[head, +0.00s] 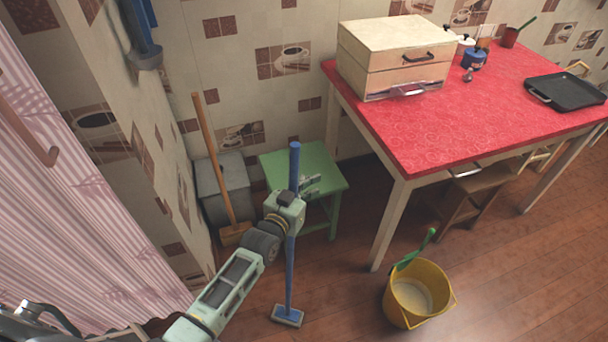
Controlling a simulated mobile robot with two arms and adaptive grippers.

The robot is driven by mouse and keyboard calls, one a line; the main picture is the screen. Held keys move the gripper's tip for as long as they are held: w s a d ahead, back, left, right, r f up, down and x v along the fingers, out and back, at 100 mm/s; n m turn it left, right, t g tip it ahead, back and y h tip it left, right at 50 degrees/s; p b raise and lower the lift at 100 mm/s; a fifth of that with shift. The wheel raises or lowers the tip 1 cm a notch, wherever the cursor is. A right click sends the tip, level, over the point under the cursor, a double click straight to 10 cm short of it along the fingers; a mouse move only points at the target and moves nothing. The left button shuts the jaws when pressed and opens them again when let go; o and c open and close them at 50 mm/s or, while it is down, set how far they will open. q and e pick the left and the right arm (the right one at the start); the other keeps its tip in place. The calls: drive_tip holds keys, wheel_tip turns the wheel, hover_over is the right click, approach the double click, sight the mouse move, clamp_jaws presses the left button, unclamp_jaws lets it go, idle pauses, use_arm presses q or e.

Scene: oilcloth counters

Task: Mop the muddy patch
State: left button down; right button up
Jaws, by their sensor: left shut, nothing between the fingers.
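A blue mop (289,275) with a long thin handle stands nearly upright, its flat grey-blue head (287,315) on the wooden floor. My left gripper (308,186) is shut and empty. It overlaps the upper handle in the head view and hides part of it; whether it touches the handle I cannot tell. A yellow bucket (440,306) stands on the floor to the right, with a green-handled tool (415,250) leaning in it and something pale inside. I make out no muddy patch on the visible floor. My right gripper is not in view.
A green stool (325,160) stands behind my left gripper. A wooden-handled broom (213,150) leans by a grey bin (222,177). A red-topped table (440,125) carries a drawer box (390,50) and black tray (568,92). Floor between mop and bucket is clear.

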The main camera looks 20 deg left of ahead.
use_arm(q)
drive_tip(key=s+d+p, duration=0.3)
drive_tip(key=s, duration=0.2)
drive_tip(key=shift+s+d+f, duration=0.3)
drive_tip(key=shift+s+d, duration=0.05)
drive_tip(key=shift+s, duration=0.05)
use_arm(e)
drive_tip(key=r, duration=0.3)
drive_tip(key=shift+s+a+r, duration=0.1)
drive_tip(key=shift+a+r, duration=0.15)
use_arm(q)
drive_tip(key=shift+s, duration=0.1)
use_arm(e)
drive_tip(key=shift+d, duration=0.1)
use_arm(q)
drive_tip(key=s+d+p, duration=0.2)
drive_tip(key=s, duration=0.1)
drive_tip(key=shift+s+d+r, duration=0.15)
drive_tip(key=shift+s+d, duration=0.1)
drive_tip(key=shift+d, duration=0.05)
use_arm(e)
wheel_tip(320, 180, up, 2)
